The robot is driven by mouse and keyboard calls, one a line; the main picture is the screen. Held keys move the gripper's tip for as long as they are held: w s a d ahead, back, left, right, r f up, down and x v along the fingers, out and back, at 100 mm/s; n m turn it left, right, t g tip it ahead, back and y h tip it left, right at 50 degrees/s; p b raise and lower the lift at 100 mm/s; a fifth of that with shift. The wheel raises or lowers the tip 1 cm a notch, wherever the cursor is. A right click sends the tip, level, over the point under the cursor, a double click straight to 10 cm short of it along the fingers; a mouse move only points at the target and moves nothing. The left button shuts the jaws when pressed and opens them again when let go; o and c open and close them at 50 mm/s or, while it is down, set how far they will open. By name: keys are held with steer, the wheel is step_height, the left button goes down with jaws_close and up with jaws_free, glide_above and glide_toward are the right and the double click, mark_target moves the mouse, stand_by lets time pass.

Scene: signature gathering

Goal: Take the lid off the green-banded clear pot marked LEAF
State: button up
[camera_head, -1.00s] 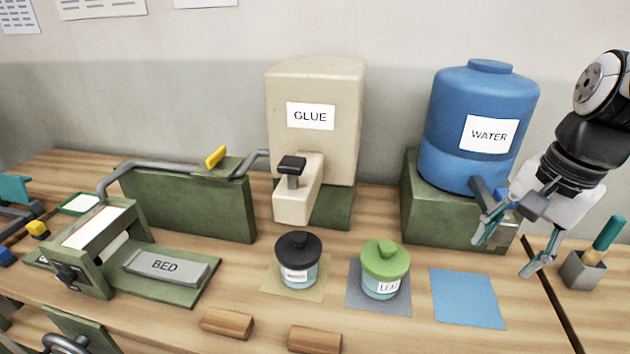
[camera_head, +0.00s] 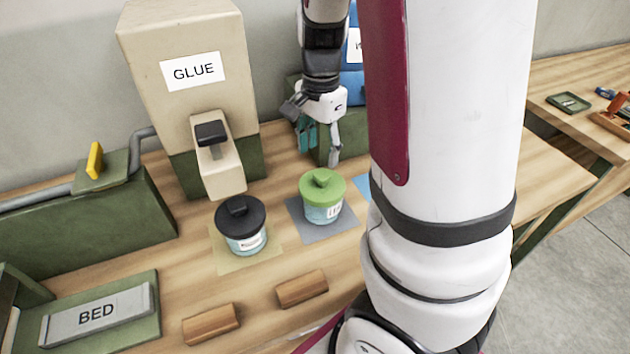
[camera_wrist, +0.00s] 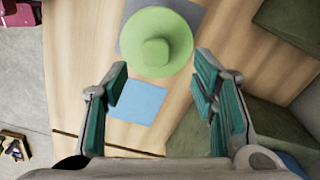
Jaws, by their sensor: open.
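The clear pot marked LEAF (camera_head: 323,213) stands upright on a grey mat (camera_head: 342,228). Its green lid (camera_head: 322,187) with a raised knob is on it. In the wrist view the lid (camera_wrist: 157,42) shows from above, ahead of the fingertips and roughly centred between them. My gripper (camera_head: 320,155) is open and empty, just behind and above the pot in the head view. Its teal-padded fingers (camera_wrist: 158,85) are spread apart, and neither appears to touch the lid.
A black-lidded pot (camera_head: 241,226) stands close on the left on a tan mat (camera_head: 221,261). The beige GLUE dispenser (camera_head: 190,110) rises behind it. Two wooden blocks (camera_head: 302,288) (camera_head: 210,324) lie in front. A blue mat (camera_wrist: 138,102) shows beside the grey one. My arm hides the right side.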

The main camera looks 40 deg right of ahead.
mark_target(322, 175)
steer(key=f, duration=0.5)
steer(key=f+b, duration=0.1)
steer(key=f, duration=0.2)
steer(key=shift+s+d+f, duration=0.1)
steer(key=shift+s+d, duration=0.05)
steer(key=shift+s, duration=0.1)
steer(key=shift+c, duration=0.4)
steer(key=c, duration=0.9)
